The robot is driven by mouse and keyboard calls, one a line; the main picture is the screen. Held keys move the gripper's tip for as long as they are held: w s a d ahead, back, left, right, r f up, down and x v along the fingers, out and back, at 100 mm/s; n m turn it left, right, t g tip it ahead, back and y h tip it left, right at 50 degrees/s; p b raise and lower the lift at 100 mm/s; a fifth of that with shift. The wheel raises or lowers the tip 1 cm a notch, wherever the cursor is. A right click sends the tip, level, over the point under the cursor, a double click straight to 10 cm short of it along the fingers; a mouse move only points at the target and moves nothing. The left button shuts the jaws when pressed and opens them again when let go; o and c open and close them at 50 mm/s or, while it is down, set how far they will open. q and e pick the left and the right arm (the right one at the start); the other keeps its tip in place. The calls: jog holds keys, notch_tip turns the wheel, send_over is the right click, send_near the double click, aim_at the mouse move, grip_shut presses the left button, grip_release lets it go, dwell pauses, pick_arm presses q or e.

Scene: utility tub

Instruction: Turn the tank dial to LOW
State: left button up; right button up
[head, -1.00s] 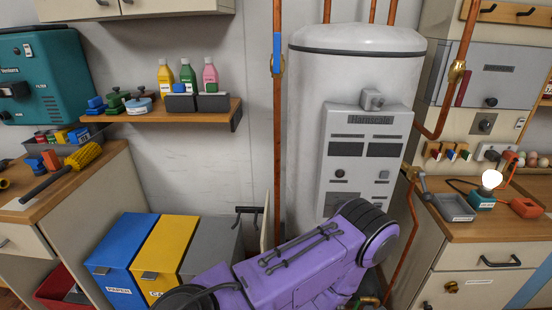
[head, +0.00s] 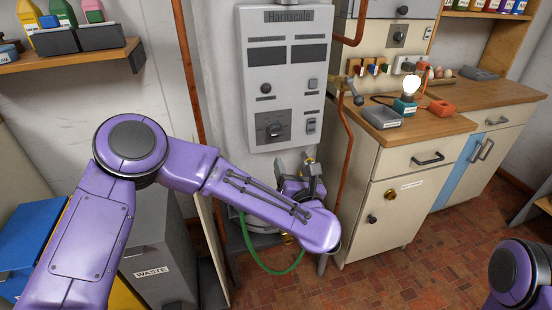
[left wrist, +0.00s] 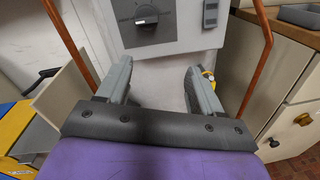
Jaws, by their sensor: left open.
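The tank dial (head: 274,129) is a dark round knob on a grey plate low on the tank's control panel (head: 258,62). Its setting marks are too small to read. In the left wrist view the dial (left wrist: 146,16) shows at the top, beyond the fingertips. My left gripper (head: 312,168) is just below the panel, lower than the dial and to its right in the head view. In the left wrist view my left gripper (left wrist: 158,68) is open, with nothing between its fingers. My right gripper is out of view.
A small knob (head: 266,88) and a rocker switch (head: 311,125) share the panel. Copper pipes (head: 349,165) run beside the tank. A cabinet (head: 385,200) with a worktop stands to the right. A grey waste bin (head: 160,255) stands at lower left.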

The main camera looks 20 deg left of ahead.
aim_at(278, 133)
pick_arm(q)
jog(key=w+a+r+n, duration=0.1)
jog(key=w+a, duration=0.1)
jog(key=w+a+r+n+y+p, duration=0.1)
jog(key=w+a+n, duration=0.1)
jog(key=w, duration=0.1)
jog(key=w+a+r+n+p, duration=0.1)
jog(key=w+a+r, duration=0.1)
jog(key=shift+w+n+g, duration=0.3)
jog(key=shift+w+n, duration=0.1)
jog(key=shift+w+a+f, duration=0.1)
jog(key=shift+w+a, duration=0.25)
jog(key=shift+w, duration=0.25)
jog(key=c, duration=1.1)
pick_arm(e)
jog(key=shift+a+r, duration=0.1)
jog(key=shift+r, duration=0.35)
